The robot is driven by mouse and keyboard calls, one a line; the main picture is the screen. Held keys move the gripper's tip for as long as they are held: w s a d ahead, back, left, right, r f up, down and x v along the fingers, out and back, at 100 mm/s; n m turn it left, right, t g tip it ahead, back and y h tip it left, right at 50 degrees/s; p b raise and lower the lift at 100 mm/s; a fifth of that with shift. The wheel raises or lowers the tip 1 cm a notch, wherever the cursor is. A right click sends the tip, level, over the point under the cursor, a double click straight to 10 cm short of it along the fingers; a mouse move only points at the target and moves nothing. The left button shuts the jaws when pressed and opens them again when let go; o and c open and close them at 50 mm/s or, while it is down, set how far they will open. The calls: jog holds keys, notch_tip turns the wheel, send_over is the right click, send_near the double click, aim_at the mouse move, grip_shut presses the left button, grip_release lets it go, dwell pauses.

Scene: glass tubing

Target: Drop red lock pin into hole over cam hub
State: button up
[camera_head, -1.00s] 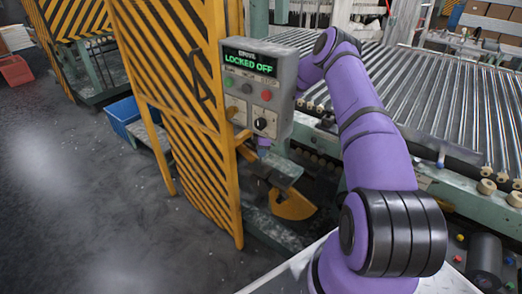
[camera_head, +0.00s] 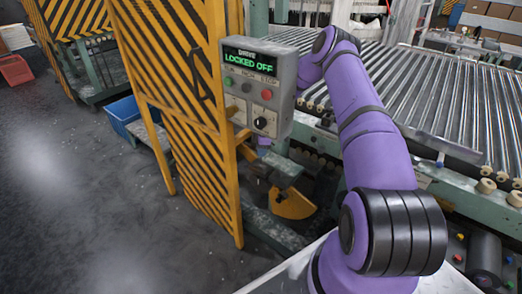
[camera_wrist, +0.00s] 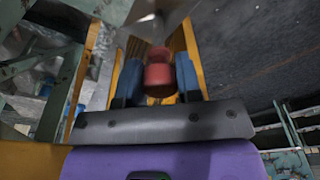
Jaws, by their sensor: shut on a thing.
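In the wrist view my gripper (camera_wrist: 159,78) has its two blue fingers closed on the red lock pin (camera_wrist: 158,72). The pin sits between the fingers and its round red end faces the camera. A grey metal piece (camera_wrist: 158,18) lies just beyond the pin; I cannot tell whether it touches the pin. In the head view an orange cam-shaped part (camera_head: 293,205) shows low behind the yellow-striped guard. The hub and its hole cannot be made out. My gripper is hidden in the head view behind the control box; only a little purple shows under the box.
The grey control box (camera_head: 256,92) reads "LOCKED OFF" and hangs beside the striped guard (camera_head: 190,110). Yellow rails (camera_wrist: 194,60) flank the fingers closely in the wrist view. A roller conveyor (camera_head: 440,95) fills the right. The floor at left is open.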

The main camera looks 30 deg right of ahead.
aim_at(261, 163)
jog(key=shift+f, duration=3.5)
jog(key=o, duration=1)
notch_tip(261, 163, up, 11)
jog(key=d, duration=0.1)
jog(key=shift+s+d+f, duration=0.2)
jog(key=shift+s+d, duration=0.05)
jog(key=shift+s, duration=0.1)
jog(key=shift+r, duration=0.1)
